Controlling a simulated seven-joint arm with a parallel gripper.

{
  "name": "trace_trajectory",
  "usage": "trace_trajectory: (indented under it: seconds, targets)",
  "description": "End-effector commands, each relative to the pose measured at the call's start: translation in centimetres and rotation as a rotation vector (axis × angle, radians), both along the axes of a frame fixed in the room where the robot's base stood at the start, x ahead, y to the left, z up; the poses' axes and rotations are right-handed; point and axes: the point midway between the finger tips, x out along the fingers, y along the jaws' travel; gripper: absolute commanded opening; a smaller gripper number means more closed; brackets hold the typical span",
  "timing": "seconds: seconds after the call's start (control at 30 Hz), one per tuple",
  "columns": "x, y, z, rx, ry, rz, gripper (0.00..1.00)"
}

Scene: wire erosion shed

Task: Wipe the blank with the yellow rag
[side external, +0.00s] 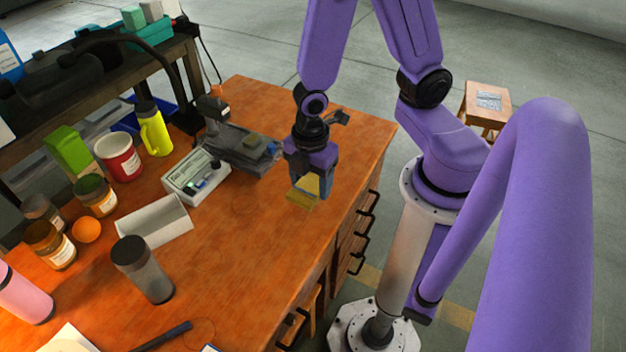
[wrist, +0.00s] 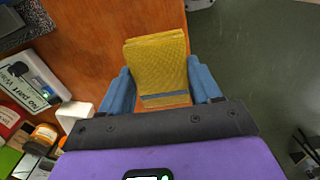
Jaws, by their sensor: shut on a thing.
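The yellow rag (side external: 302,196) is a folded, textured cloth pinched in my gripper (side external: 307,185). In the wrist view the rag (wrist: 156,62) fills the space between the two blue fingers of my gripper (wrist: 162,88). It hangs over the wooden bench near its right edge; I cannot tell if it touches the top. A small dark olive block (side external: 255,143), possibly the blank, lies on a dark grey fixture (side external: 235,150) left of and behind my gripper. In the wrist view only a corner of the fixture (wrist: 22,22) shows, at the upper left.
A white labelled tray (side external: 196,178) with small items sits left of the fixture. The bench (side external: 240,245) is clear in front of my gripper.

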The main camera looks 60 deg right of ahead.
Motion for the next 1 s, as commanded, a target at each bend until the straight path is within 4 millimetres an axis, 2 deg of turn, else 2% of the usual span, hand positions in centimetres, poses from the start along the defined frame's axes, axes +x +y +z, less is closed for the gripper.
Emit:
trace_trajectory:
  seconds: [0.17, 0.27, 0.47, 0.67, 0.8, 1.0]
  targets:
    - [3.5, 0.2, 0.0, 0.001, -0.001, -0.092, 0.38]
    - [6.7, -0.1, 0.0, 0.002, -0.002, -0.169, 0.38]
    - [13.1, -2.3, 0.2, 0.001, -0.001, -0.333, 0.38]
    - [19.0, -6.2, 0.5, 0.000, -0.001, -0.493, 0.38]
    - [22.5, -9.8, 0.8, 0.000, -0.001, -0.601, 0.38]
    - [25.5, -14.5, 1.2, 0.000, 0.000, -0.718, 0.38]
